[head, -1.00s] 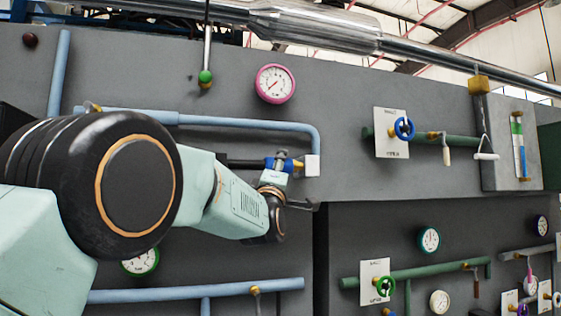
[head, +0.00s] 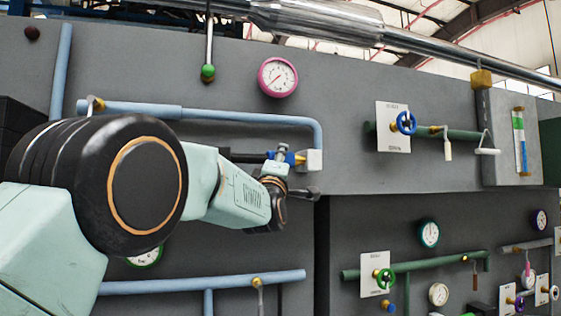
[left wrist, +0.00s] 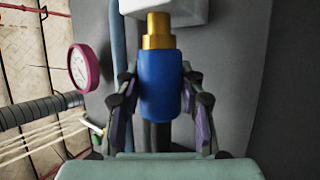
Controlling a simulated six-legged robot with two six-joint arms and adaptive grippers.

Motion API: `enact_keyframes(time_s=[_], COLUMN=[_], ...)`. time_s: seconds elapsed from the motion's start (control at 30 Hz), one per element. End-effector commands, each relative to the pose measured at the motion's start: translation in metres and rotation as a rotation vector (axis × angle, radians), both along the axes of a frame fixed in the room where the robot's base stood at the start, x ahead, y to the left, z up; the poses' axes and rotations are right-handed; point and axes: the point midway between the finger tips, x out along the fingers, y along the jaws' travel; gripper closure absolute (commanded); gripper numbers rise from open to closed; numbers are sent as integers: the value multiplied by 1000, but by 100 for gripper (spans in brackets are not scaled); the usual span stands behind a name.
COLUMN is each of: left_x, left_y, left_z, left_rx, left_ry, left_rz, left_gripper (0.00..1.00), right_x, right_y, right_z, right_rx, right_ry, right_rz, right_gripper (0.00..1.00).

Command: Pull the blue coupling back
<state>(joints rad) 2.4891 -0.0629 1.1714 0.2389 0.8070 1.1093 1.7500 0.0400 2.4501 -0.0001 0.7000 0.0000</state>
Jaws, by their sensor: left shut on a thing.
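The blue coupling (left wrist: 160,85) sits between the two fingers of my left gripper (left wrist: 160,115) in the left wrist view, and the fingers are shut on it from both sides. A brass fitting (left wrist: 158,32) enters the coupling's far end and leads to a white block (left wrist: 165,8). In the head view, the coupling (head: 290,156) is partly hidden by my left gripper (head: 282,155). A dark hose (head: 248,157) lies on its left side, and the white block (head: 314,160) is on its right. My right gripper is not in view.
A light blue pipe (head: 250,119) runs above the coupling and bends down to the white block. A pink gauge (head: 278,77) and a green-knobbed lever (head: 208,72) are higher on the grey panel. A blue handwheel (head: 405,122) is to the right.

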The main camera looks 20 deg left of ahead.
Motion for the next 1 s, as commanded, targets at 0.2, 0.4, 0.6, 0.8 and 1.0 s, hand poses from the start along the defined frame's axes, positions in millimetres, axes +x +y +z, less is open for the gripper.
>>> enact_keyframes(time_s=[0.2,0.4,0.6,0.8,1.0], left_x=[0,0,-3,-15,-24], left_y=[0,0,5,24,36], left_z=[0,0,-1,-3,-2], left_rx=[1,1,1,2,-1], left_ry=[0,0,0,-1,-1], left_rz=[1,0,2,4,3], left_gripper=[100,100,100,100,100], right_x=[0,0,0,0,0], right_y=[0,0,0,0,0], right_z=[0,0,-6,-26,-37], right_rx=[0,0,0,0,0], right_ry=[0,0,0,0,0], right_rz=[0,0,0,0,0], right_gripper=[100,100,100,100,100])
